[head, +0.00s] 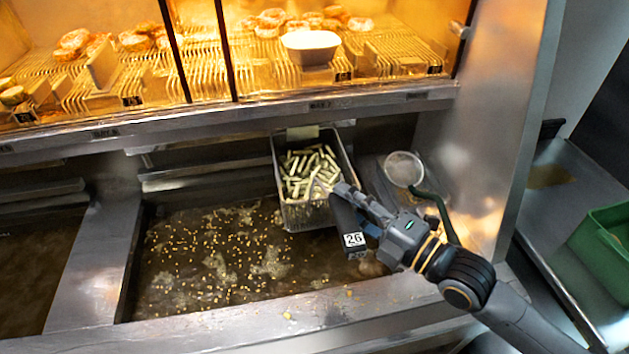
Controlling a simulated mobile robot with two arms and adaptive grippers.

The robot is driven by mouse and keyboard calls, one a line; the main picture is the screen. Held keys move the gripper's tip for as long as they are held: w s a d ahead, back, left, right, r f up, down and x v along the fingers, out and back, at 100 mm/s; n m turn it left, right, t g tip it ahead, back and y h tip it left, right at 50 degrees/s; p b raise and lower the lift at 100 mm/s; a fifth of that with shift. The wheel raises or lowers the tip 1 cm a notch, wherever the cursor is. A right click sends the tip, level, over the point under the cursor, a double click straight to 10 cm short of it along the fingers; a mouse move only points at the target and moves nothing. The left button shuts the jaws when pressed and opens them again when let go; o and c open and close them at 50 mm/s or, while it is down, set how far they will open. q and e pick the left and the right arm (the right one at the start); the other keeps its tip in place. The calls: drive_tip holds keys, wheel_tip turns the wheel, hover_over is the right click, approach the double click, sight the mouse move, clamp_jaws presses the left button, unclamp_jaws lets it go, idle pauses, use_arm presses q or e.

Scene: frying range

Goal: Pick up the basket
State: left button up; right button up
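The basket (308,217) is a metal fry basket filled with pale cut fries, at the back right of the fryer vat in the head view. Its dark handle (348,226) points toward me and carries a white label reading 26. My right gripper (347,193) comes in from the right, with its fingers at the basket's front right corner, over the upper part of the handle. Whether the fingers are closed around the handle cannot be seen. My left gripper is not in view.
The vat (225,255) holds dark oil with floating crumbs and foam. A round strainer (404,168) with a green handle lies right of the basket. A lit shelf (385,95) with fried food is above. A green bin (603,245) stands at the far right.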

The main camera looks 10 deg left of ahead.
clamp_jaws()
drive_tip(key=shift+r, duration=0.15)
drive_tip(key=shift+r, duration=0.1)
drive_tip(key=shift+r+p, duration=1.4)
drive_tip(key=shift+r, duration=0.3)
drive_tip(key=p+v, duration=0.3)
drive_tip(key=v, duration=1.5)
drive_tip(key=shift+r, duration=0.2)
drive_tip(key=shift+w, duration=0.1)
